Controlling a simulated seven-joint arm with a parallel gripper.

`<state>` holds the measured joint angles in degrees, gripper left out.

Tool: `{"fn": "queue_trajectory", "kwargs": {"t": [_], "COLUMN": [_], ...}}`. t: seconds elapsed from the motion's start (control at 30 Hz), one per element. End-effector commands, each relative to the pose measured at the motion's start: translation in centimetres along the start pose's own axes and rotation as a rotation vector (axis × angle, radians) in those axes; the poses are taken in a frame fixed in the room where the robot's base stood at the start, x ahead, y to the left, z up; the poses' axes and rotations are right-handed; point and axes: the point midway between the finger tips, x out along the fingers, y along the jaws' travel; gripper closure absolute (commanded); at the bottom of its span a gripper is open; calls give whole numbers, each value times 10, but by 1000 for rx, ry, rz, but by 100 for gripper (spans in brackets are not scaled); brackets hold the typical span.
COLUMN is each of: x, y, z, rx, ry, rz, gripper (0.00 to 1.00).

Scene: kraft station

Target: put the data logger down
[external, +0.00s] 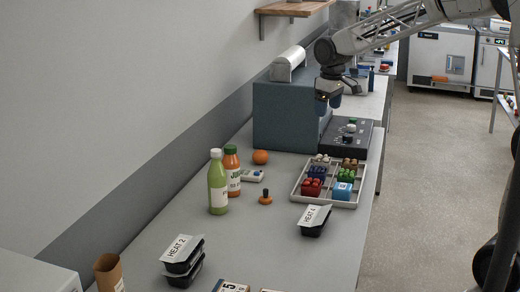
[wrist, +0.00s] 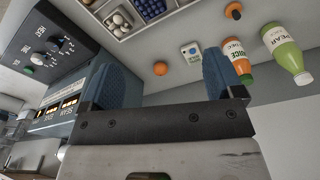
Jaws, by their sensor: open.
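The data logger, which I take to be the small white device with a display (external: 252,176), lies flat on the grey table beside the orange bottle. It also shows in the wrist view (wrist: 191,52), beyond and between my blue fingers. My gripper (external: 328,103) is high above the table, in front of the grey-blue machine and apart from the device. In the wrist view my gripper (wrist: 155,72) has its fingers wide apart with nothing between them.
The machine (external: 290,115) with a knob panel (external: 345,137) stands at the back. A compartment tray (external: 329,204) is at the right. A green bottle (external: 218,186), orange bottle (external: 232,170), orange fruit (external: 260,157) and small orange stand (external: 265,198) surround the device. Black containers (external: 314,221) stand nearer.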

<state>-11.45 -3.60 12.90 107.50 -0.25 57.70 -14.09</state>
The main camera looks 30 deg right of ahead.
Motion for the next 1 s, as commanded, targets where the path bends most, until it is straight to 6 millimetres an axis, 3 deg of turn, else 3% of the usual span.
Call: {"fn": "queue_trajectory", "kwargs": {"t": [0.1,0.47,1.0], "x": [-17,-37,-27], "y": [4,5,-17], "z": [39,152,317], "rx": [42,173,365], "ry": [19,51,103], "rz": [7,22,44], "gripper": [13,13,13]}}
